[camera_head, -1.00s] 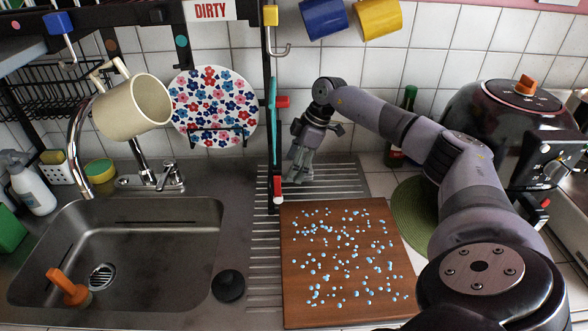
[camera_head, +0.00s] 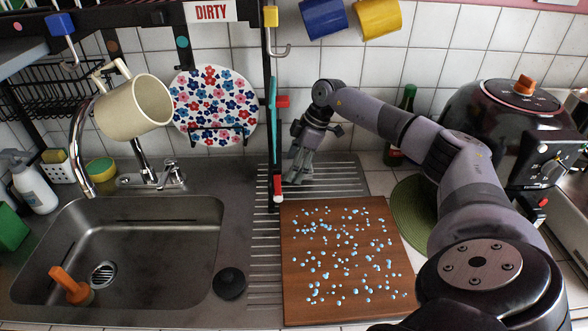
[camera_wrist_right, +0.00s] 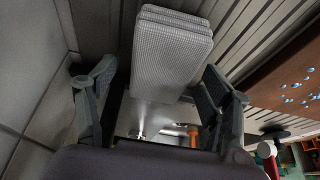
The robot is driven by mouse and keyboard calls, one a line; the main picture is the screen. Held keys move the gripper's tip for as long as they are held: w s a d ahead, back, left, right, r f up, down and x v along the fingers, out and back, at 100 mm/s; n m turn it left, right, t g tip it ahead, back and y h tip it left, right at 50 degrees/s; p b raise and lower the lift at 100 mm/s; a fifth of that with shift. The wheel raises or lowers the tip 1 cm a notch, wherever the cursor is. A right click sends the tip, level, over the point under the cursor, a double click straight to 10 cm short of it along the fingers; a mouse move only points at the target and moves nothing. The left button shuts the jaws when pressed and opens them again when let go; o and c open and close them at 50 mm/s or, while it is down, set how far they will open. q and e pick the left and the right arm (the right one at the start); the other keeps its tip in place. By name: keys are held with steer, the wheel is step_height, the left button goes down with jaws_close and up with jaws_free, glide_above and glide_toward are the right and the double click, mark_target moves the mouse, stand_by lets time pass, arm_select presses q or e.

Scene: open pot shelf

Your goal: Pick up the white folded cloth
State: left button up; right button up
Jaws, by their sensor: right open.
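The folded cloth (camera_wrist_right: 172,52) shows in the right wrist view as a pale, finely textured folded bundle at the top middle. It looks grey-white in the shade. I cannot make it out in the head view. My right gripper (camera_head: 296,176) points down over the ribbed drainer, behind the cutting board. In the right wrist view the same gripper (camera_wrist_right: 158,92) is open, with one finger on each side of the cloth's lower end. I cannot tell whether either finger touches it. My left gripper is not in view.
A wooden board (camera_head: 300,285) with water drops lies in front of the gripper. A black rack post (camera_head: 268,110) with hooks stands just left of it. The sink (camera_head: 150,240) is at the left, a green bottle (camera_head: 402,120) and dark appliance (camera_head: 470,110) at the right.

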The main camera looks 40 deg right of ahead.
steer(key=shift+c, duration=0.5)
steer(key=c, duration=1)
steer(key=shift+c, duration=0.2)
